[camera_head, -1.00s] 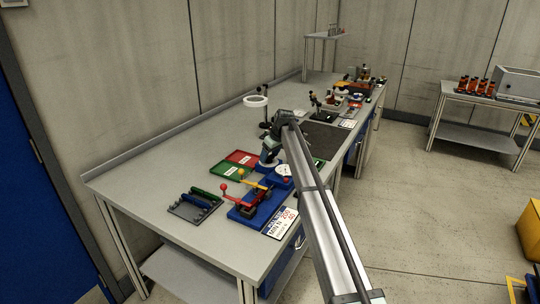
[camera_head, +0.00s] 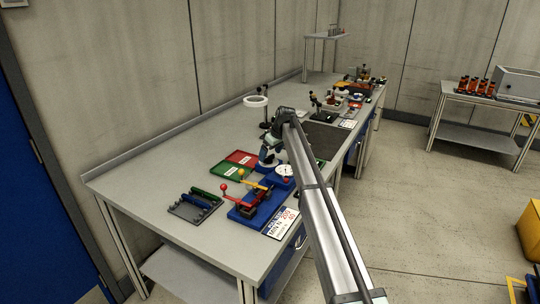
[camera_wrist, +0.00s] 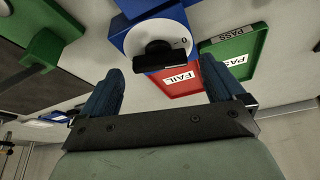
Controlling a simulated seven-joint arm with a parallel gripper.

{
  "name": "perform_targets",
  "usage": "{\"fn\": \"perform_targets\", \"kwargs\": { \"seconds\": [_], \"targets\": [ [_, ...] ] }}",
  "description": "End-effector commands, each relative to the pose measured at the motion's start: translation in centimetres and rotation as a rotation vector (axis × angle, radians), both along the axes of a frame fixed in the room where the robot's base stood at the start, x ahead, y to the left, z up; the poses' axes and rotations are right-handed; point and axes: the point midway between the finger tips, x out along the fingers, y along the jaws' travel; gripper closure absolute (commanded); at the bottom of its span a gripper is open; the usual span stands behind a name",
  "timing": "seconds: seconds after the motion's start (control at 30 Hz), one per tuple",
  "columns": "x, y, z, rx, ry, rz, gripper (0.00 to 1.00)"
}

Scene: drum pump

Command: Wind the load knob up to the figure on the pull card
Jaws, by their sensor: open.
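The pull tester is a blue base (camera_head: 246,212) with red and yellow ball-ended levers, near the bench's front edge. Its white dial (camera_head: 284,170) sits at the far end. In the wrist view a dark knob (camera_wrist: 160,55) stands on a white round face (camera_wrist: 133,38) marked 0, on a blue block. The pull card (camera_head: 281,222) lies in front of the base; its figures look like 200 and 60 but are too small to read surely. My gripper (camera_wrist: 162,75) is open and empty, its blue fingers on either side of the knob, apart from it in the picture.
A red FAIL tray (camera_head: 242,157) and a green PASS tray (camera_head: 224,170) lie beside the tester. A dark rack (camera_head: 195,206) is at the left, and a ring-topped stand (camera_head: 256,101) is behind.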

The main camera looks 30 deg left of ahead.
Motion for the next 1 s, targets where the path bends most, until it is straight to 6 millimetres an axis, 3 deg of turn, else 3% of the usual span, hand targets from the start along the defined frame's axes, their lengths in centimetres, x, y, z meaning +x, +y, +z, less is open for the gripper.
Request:
{"fn": "perform_targets", "kwargs": {
  "seconds": [0.53,0.73,1.0],
  "targets": [
    [-1.0,-3.8,9.2,0.001,-0.001,-0.001,0.04],
    [-1.1,-4.4,10.9,0.001,-0.001,-0.001,0.04],
    [-1.2,-4.6,11.4,0.000,0.000,0.000,0.04]
  ]
}}
